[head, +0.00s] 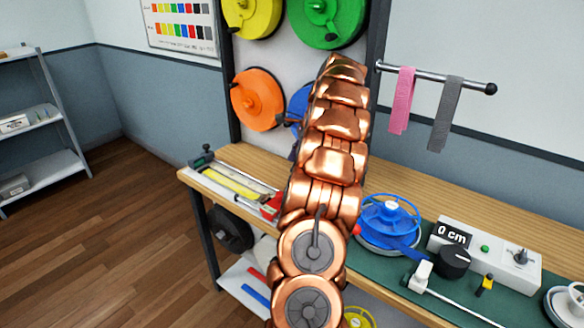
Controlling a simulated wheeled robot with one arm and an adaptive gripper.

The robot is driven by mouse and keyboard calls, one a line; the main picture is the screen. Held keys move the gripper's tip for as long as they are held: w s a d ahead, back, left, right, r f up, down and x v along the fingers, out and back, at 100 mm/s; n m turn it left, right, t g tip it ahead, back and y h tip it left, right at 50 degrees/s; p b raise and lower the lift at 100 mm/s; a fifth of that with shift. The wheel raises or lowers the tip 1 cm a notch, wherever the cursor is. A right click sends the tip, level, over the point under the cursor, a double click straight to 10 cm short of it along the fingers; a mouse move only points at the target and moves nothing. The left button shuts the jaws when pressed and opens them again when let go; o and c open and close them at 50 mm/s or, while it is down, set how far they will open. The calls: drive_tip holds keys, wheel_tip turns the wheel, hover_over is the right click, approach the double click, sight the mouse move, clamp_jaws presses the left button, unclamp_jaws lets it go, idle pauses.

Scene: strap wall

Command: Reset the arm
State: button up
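My copper-coloured arm rises through the middle of the head view, from the bottom edge up in front of the wall of reels. Its far end is at the top, near the green reel (327,22). My gripper cannot be made out; the arm's own links hide whatever is beyond them. The arm covers most of a blue reel (299,103) on the wall and part of the workbench (240,160).
Yellow (250,15) and orange (257,100) reels hang left of the arm. A rail (425,75) holds pink (402,100) and grey (445,113) straps. On the bench are a blue spool (390,218) and a measuring box (490,255) reading 0 cm. Floor (110,240) at left is clear.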

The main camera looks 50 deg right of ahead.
drive_tip(key=shift+r, duration=0.2)
idle(0.6)
